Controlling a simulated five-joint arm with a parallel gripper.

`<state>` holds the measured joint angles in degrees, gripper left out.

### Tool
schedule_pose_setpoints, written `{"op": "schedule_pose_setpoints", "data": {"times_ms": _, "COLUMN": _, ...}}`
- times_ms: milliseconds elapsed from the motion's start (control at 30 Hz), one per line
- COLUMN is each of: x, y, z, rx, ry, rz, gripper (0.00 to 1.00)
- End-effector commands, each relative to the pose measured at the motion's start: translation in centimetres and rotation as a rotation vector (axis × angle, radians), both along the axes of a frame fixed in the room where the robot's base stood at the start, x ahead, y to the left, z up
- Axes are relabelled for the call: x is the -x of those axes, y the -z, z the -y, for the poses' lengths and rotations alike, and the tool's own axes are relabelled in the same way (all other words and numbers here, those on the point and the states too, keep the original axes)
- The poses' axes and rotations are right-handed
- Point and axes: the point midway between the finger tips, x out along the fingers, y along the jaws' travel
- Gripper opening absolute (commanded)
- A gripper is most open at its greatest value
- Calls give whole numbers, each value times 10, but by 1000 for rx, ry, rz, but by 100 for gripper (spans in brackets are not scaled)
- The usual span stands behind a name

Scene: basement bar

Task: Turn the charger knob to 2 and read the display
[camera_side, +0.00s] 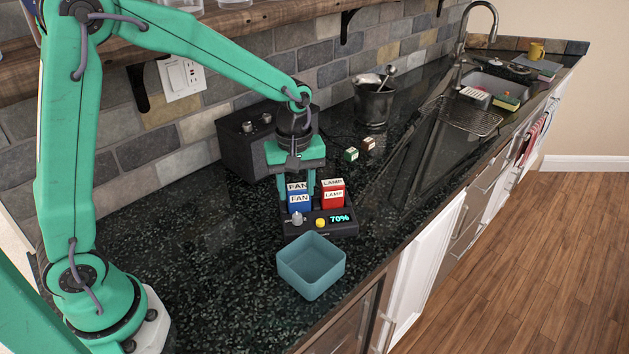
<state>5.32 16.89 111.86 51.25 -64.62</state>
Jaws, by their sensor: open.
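The charger (347,229) is a low black unit on the dark counter. Its front has a grey knob (297,218), a yellow button (320,223) and a display (340,218) with "70%" in cyan. The knob's setting is too small to read. A blue block marked FAN (299,201) and a red block marked LAMP (334,195) stand upright in the charger. My gripper (297,184) is open and points down at the FAN block, a finger showing on either side. I cannot tell whether the fingers are around the block or just behind it. The gripper is apart from the knob.
An empty teal bin (312,268) stands just in front of the charger. A dark box with knobs (241,142) is behind my gripper. A green cube (351,154) and a brown cube (368,144) lie behind right, near a metal pot (373,104). The counter left of the bin is clear.

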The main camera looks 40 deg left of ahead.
Motion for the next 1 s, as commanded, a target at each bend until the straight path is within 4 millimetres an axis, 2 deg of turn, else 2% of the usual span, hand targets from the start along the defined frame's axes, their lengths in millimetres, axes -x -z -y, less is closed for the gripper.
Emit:
{"op": "schedule_pose_setpoints", "data": {"times_ms": 600, "x": 1, "y": 65, "z": 0, "rx": -1, "ry": 1, "rz": -3, "gripper": 43}}
{"op": "schedule_pose_setpoints", "data": {"times_ms": 1000, "x": 0, "y": 74, "z": 0, "rx": 0, "ry": 1, "rz": 0, "gripper": 43}}
